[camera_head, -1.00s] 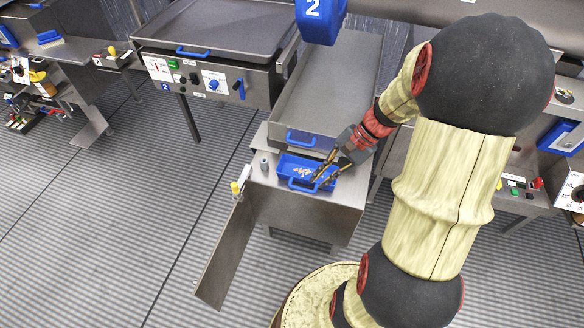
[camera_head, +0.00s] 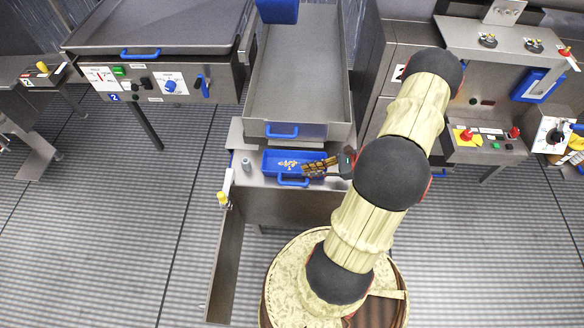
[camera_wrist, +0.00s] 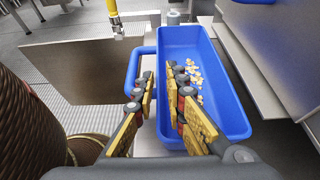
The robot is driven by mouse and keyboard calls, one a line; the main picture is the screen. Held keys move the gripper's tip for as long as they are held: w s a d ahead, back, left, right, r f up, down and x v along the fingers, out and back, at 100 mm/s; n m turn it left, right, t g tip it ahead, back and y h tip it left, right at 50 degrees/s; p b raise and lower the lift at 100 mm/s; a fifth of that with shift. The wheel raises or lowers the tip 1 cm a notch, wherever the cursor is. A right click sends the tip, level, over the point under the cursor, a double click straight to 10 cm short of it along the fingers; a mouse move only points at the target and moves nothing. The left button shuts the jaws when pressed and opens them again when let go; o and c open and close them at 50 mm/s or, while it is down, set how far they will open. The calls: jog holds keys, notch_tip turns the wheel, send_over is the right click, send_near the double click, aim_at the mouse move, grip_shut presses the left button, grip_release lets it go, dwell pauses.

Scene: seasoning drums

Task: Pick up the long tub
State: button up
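The long tub (camera_head: 270,158) is a blue, open rectangular tray with small pale pieces inside. It sits on the steel shelf, its blue handle along the front side. It also shows in the wrist view (camera_wrist: 221,100), handle on the left. My gripper (camera_head: 306,168) is over the tub's right part in the head view. In the wrist view my gripper (camera_wrist: 160,74) has its fingers apart, one on each side of the tub's handle-side wall. The right finger overlaps the tub's inside. The fingers hide part of that wall, and I cannot tell whether they touch it.
A large steel tray (camera_head: 297,85) with a blue handle (camera_head: 281,131) stands directly behind the tub. A small grey cylinder (camera_head: 246,164) stands on the shelf (camera_head: 262,190) to its left. A steel panel (camera_head: 225,265) hangs at the front left.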

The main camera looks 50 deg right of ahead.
aim_at(294, 173)
jog(key=x, duration=0.2)
jog(key=b+x, duration=0.1)
jog(key=x, duration=0.1)
jog(key=b+x, duration=0.1)
jog(key=shift+w+a+r, duration=0.2)
jog(key=shift+w+a, duration=0.1)
jog(key=shift+a, duration=0.15)
grip_shut()
jog(key=shift+r, duration=0.15)
